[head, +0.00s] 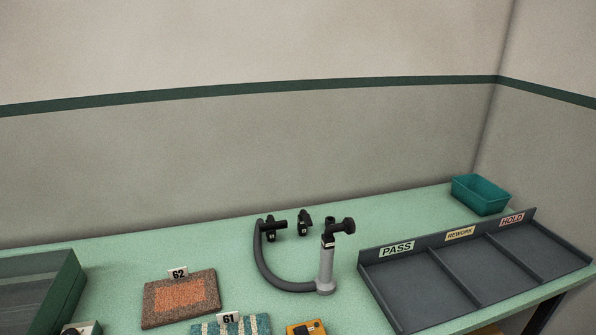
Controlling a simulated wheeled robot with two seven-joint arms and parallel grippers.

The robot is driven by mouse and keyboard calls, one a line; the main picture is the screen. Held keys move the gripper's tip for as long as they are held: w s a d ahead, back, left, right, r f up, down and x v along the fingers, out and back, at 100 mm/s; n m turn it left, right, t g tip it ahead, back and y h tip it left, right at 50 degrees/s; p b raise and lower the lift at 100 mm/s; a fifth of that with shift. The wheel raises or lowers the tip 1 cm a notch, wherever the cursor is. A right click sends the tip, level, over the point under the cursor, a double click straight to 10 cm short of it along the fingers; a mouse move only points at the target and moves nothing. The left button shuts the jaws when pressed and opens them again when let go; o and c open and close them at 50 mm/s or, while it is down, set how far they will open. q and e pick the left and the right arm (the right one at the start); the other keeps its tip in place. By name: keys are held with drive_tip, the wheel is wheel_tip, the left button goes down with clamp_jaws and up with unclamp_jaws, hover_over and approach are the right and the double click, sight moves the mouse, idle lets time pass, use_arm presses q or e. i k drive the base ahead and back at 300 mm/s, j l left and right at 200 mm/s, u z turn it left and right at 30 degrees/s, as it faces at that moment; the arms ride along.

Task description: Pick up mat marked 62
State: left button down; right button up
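The mat marked 62 (181,299) lies flat on the green table, left of the middle of the head view. It has a brown border and an orange centre. Neither of my grippers shows in the head view.
A grey tray (395,297) with PASS, REWORK and HOLD sections lies at right. A teal bin (481,194) stands behind it. A grey hose stand (326,268) is mid-table. A dark green box (72,297) is at left. An orange device (306,328) is in front.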

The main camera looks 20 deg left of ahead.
sight(183, 296)
drive_tip(key=u, duration=1.4)
